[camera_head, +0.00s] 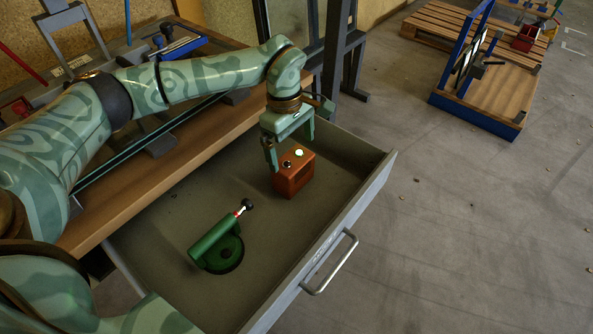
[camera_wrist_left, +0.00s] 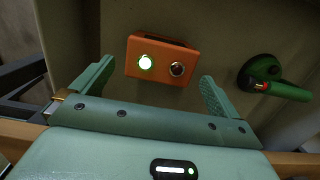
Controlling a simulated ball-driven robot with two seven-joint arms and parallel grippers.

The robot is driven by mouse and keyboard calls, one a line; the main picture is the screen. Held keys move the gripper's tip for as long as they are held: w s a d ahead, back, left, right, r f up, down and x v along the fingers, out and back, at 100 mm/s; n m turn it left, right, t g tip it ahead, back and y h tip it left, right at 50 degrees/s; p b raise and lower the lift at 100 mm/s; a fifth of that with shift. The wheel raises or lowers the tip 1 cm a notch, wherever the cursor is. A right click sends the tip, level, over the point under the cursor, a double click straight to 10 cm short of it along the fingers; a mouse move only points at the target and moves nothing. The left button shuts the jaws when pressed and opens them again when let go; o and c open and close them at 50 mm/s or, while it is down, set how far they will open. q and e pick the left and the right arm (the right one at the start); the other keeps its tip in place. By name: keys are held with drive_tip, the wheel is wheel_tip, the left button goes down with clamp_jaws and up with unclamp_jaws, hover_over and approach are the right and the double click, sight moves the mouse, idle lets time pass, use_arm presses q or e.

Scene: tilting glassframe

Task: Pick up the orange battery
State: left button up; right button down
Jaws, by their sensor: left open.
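The orange battery (camera_head: 294,174) is a small box with two round terminals on top, standing in the open drawer (camera_head: 150,240). In the left wrist view the battery (camera_wrist_left: 160,60) lies ahead of and between the two spread fingers, with a gap to the fingertips. My left gripper (camera_head: 290,153) is open and empty, just above the battery, its fingers pointing down. It also shows in the left wrist view (camera_wrist_left: 155,85). My right gripper is not in view.
A green tool (camera_head: 216,242) with a round base and black-tipped stem lies in the drawer, left of and nearer than the battery. The drawer's front has a metal handle (camera_head: 331,265). The wooden bench (camera_head: 170,180) edge runs behind the drawer.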

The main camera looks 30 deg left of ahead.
sight(293, 159)
use_arm(q)
drive_tip(key=shift+d+f, duration=0.25)
wheel_tip(293, 159, down, 4)
drive_tip(key=b, duration=0.3)
drive_tip(key=shift+s+f, duration=0.15)
drive_tip(key=shift+f, duration=0.1)
drive_tip(key=shift+d+f, duration=0.1)
drive_tip(key=shift+f, duration=0.25)
drive_tip(key=shift+r, duration=0.15)
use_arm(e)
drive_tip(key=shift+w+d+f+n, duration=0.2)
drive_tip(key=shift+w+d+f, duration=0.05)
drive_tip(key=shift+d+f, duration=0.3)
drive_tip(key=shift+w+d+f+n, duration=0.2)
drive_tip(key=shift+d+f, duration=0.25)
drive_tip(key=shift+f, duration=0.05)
use_arm(q)
drive_tip(key=c, duration=1.2)
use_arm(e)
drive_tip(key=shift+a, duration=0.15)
use_arm(q)
drive_tip(key=shift+r, duration=0.15)
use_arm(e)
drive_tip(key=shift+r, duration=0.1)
